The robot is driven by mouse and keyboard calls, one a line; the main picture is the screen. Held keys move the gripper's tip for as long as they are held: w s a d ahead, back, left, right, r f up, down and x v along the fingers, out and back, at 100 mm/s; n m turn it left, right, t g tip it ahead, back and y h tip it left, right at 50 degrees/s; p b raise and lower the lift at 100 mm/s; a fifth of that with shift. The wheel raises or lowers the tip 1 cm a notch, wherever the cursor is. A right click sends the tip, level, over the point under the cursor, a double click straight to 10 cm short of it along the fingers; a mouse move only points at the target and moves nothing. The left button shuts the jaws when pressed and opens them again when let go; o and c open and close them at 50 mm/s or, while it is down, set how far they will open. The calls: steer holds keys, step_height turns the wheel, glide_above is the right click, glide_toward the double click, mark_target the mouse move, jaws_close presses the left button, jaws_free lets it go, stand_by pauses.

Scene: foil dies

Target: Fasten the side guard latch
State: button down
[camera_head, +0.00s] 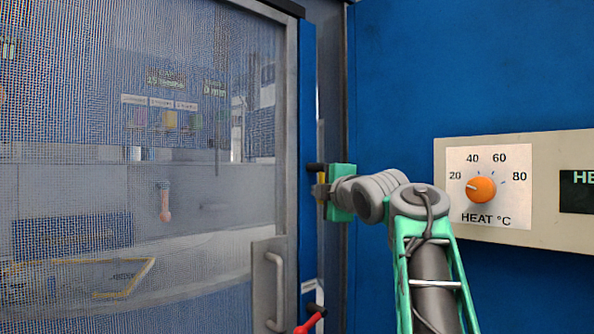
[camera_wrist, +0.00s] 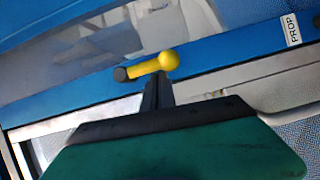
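The side guard's latch shows in the wrist view as a yellow lever (camera_wrist: 155,66) with a round yellow knob at its right end and a dark pivot end at its left. It lies across the blue guard frame (camera_wrist: 80,97), slightly tilted. My gripper (camera_wrist: 158,84) has its dark fingers close together, their tips at the lever's middle. Whether they grip it or only touch it is unclear. In the head view my gripper (camera_head: 321,191) is at the blue post beside the mesh guard (camera_head: 130,110). Only a small yellow bit of the lever (camera_head: 321,179) shows there.
A grey handle (camera_head: 273,290) sits on the guard's lower right, with a red-ended lever (camera_head: 312,322) below. A heat panel with an orange dial (camera_head: 481,189) stands right of my arm. A PROP label (camera_wrist: 293,28) is at the wrist view's upper right.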

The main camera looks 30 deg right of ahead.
steer(key=shift+f, duration=0.1)
stand_by(0.6)
steer(key=s+a+b, duration=0.3)
steer(key=s+a, duration=0.2)
steer(key=s, duration=0.5)
steer(key=shift+s, duration=0.25)
steer(key=shift+w+a, duration=0.1)
